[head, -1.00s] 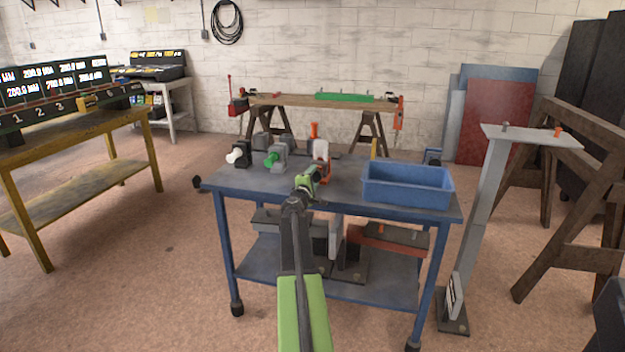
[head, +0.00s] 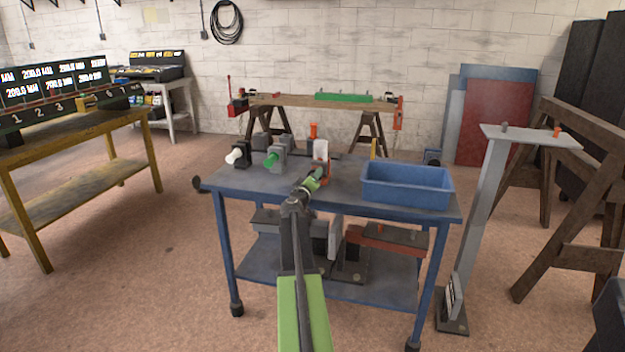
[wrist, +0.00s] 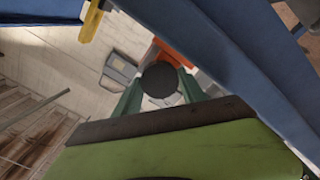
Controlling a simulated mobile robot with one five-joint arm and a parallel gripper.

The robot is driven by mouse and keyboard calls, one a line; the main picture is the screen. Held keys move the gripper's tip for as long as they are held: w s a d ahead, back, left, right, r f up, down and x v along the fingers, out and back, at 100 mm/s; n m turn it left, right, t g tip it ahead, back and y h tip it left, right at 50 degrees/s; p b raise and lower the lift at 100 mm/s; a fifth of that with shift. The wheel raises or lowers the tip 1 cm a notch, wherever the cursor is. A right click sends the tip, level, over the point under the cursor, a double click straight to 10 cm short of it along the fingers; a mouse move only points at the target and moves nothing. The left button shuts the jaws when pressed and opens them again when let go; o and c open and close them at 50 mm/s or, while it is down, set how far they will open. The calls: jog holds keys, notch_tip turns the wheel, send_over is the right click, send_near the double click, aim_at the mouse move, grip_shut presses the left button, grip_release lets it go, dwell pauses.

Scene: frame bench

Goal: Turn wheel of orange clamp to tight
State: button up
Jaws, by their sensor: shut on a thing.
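The orange clamp (head: 314,131) stands on the blue bench, with a pale grey block (head: 320,149) at its middle. My gripper (head: 319,174) reaches over the bench from the front and meets the clamp's near side. In the wrist view, my gripper (wrist: 160,84) has its two green fingers on either side of a dark round wheel (wrist: 160,78) and is shut on it. Orange clamp body (wrist: 174,54) shows just behind the wheel. In the head view the wheel is hidden by my gripper. How tight the wheel is cannot be told.
A blue bin (head: 407,187) stands right of my gripper on the blue bench (head: 240,181). Clamps with a green handle (head: 271,160) and a white handle (head: 234,156) stand to the left.

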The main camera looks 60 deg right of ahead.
jog(key=shift+m, duration=0.6)
jog(key=o, duration=1.4)
jog(key=shift+c, duration=0.2)
jog(key=v, duration=1.7)
jog(key=shift+a, duration=0.15)
jog(key=shift+s, duration=0.1)
